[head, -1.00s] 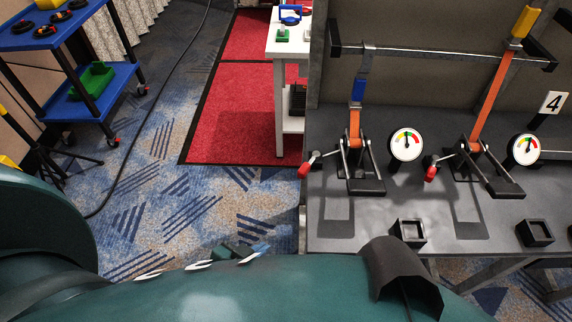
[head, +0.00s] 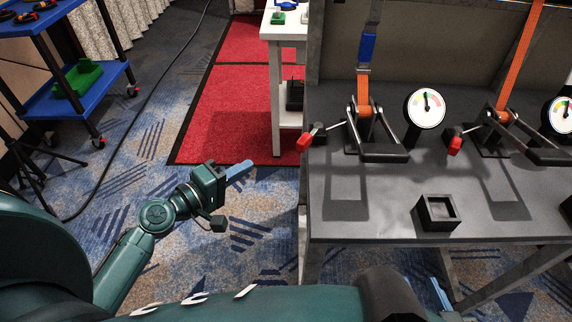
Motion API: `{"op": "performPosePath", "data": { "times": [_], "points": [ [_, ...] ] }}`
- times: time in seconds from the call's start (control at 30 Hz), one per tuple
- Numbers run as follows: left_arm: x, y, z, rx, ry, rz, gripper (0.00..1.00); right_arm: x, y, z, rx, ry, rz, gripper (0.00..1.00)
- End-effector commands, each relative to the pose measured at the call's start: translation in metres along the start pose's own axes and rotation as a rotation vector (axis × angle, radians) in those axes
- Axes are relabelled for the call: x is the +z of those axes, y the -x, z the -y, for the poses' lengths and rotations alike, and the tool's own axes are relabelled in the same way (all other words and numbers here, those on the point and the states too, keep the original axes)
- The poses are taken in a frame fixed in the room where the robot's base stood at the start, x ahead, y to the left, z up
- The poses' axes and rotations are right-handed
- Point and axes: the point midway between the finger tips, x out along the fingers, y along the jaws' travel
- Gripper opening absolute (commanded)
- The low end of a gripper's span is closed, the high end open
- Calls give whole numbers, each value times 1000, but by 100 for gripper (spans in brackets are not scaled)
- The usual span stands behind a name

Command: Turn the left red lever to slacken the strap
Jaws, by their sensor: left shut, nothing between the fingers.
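The left red lever (head: 304,141) sticks out to the left of the left black ratchet (head: 372,140), on a thin rod near the left edge of the grey bench (head: 365,205). The left strap (head: 363,90) rises from that ratchet, orange below and blue above. My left gripper (head: 240,172) is shut and empty over the carpet, left of the bench and apart from the lever. Part of my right gripper (head: 440,294) shows low at the right, below the bench's front edge; its jaws are mostly hidden.
A round gauge (head: 426,108) stands right of the left ratchet. A second red lever (head: 455,145) and orange strap (head: 522,60) are further right. An open black box (head: 437,212) sits near the bench front. A white table (head: 283,30) and blue cart (head: 95,98) stand behind.

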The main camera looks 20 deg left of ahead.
Motion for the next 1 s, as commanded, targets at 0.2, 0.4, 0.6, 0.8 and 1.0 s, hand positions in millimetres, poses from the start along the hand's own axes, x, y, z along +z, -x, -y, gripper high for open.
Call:
{"op": "performPosePath", "data": {
  "times": [0.2, 0.4, 0.6, 0.8, 1.0],
  "points": [
    [-20, -4, -10, 111, 158, -1, 0, 5, 0, 0, -4, -5, -43, 36],
    [-22, -3, -14, 120, 172, -1, 0, 2, 1, 0, -4, -6, -46, 36],
    [-22, -5, -14, 120, 171, -1, 0, 2, 1, 0, -4, -7, -44, 36],
    [-23, -28, -18, 121, 170, -1, 0, 0, 1, 1, -6, -14, -34, 36],
    [-24, -71, -24, 122, 171, -2, 0, 0, -1, 3, -12, -25, -10, 36]
  ]
}}
